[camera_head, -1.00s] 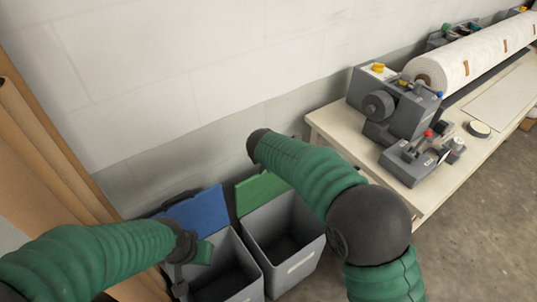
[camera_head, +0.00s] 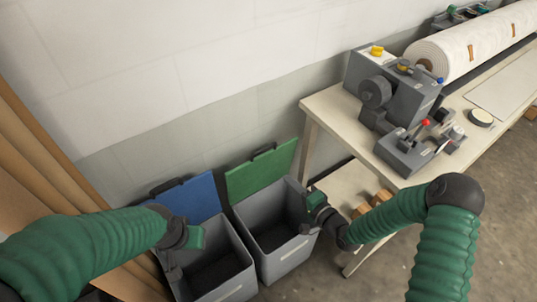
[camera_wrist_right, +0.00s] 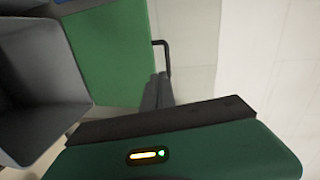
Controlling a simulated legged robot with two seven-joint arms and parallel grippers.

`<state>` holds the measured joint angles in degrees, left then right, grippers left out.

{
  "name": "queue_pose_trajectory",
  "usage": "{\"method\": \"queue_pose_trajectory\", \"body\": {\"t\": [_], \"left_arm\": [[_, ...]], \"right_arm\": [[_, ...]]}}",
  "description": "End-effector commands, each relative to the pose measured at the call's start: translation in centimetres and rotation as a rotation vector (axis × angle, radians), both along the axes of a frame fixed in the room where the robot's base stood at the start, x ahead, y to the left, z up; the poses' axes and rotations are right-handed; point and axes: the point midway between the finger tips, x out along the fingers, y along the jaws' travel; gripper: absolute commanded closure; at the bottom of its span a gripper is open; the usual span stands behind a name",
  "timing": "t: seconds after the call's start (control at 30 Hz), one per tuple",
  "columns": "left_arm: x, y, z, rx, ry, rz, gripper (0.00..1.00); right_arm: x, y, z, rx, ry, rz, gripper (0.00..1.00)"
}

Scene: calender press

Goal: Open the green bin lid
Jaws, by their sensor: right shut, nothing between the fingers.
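The green lid (camera_head: 262,172) stands raised at the back of its grey bin (camera_head: 285,255), whose inside shows. In the right wrist view the lid (camera_wrist_right: 110,50) has a dark handle (camera_wrist_right: 165,52) on its edge. My right gripper (camera_head: 306,212) is at the bin's right side, in front of the lid. Its closed fingers (camera_wrist_right: 158,90) are empty and appear close to the handle in the wrist view; I cannot tell whether they touch. My left gripper (camera_head: 178,258) is over the blue-lidded bin; its fingers are too dark to read.
The blue lid (camera_head: 190,202) also stands raised behind its grey bin (camera_head: 235,285), left of the green one. A table (camera_head: 325,108) with a grey machine (camera_head: 400,100) and a white roll (camera_head: 465,48) stands at right. Brown rolls (camera_head: 30,150) lean at left.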

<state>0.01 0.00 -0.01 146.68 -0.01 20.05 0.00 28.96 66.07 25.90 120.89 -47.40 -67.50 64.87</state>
Motion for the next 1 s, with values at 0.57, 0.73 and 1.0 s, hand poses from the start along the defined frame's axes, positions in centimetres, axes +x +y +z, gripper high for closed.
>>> {"method": "queue_pose_trajectory", "body": {"t": [0.57, 0.73, 1.0], "left_arm": [[0.0, 0.0, -0.2, 0.0, 0.0, 0.0, 0.64], [0.0, 0.0, -0.2, 0.0, 0.0, 0.0, 0.64], [0.0, 0.0, -0.2, 0.0, 0.0, 0.0, 0.64]], "right_arm": [[6.6, 3.9, 0.2, 0.114, 0.019, -0.037, 1.0], [9.4, 5.8, -0.1, 0.114, 0.02, -0.038, 1.0], [11.3, 7.1, -0.3, 0.112, 0.022, -0.038, 1.0]]}}
